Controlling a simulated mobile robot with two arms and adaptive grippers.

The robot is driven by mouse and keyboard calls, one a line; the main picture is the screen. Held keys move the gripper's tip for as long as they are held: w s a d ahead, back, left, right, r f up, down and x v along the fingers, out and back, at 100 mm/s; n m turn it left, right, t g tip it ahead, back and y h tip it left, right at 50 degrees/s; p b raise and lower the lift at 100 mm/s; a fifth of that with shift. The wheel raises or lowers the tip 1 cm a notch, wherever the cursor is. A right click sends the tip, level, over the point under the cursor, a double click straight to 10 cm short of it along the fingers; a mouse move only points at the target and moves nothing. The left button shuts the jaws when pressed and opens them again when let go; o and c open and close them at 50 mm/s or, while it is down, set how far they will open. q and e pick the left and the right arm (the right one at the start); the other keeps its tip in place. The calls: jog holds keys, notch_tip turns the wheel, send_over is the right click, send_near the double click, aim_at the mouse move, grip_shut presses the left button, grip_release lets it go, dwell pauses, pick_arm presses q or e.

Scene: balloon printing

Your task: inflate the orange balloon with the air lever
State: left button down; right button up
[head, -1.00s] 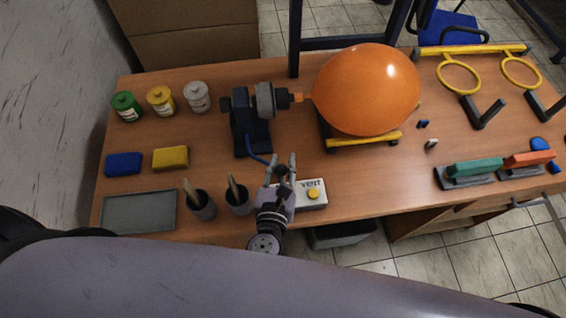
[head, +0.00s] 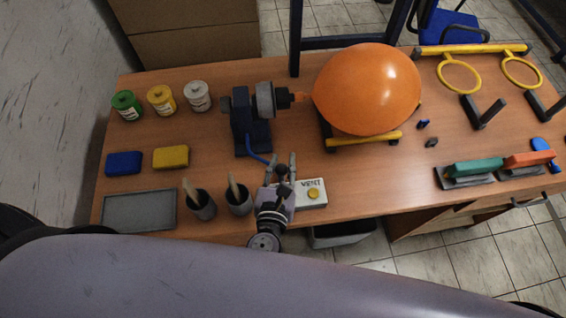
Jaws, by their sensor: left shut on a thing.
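The orange balloon (head: 367,90) is large, round and swollen. Its neck is at the nozzle of the dark blue pump stand (head: 250,130), and it lies over a yellow-barred cradle (head: 364,139). The air lever (head: 282,171) has a dark knob and stands at the left end of the white vent box (head: 311,194), which has a yellow button. My left gripper (head: 281,168) is at the lever near the table's front edge, its fingers on both sides of the knob and shut on it. The gripper partly hides the lever's base. My right gripper is not in view.
Two dark cups (head: 201,207) with wooden-handled tools stand left of my gripper, beside a grey tray (head: 139,211). Paint jars and sponges are at the left. Yellow rings (head: 460,74) and stamps (head: 474,167) are at the right. The table's front centre right is clear.

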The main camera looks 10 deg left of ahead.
pick_arm(q)
jog(key=shift+s+a+f, duration=0.15)
jog(key=shift+s+f, duration=0.05)
jog(key=shift+f, duration=0.3)
jog(key=c, duration=1.7)
grip_release()
jog(key=o, duration=0.4)
jog(key=shift+a+r, duration=0.1)
jog(key=shift+r, duration=0.1)
jog(key=shift+w, duration=0.1)
jog(key=shift+r, duration=0.1)
jog(key=v, duration=1.2)
jog(key=shift+c, duration=0.5)
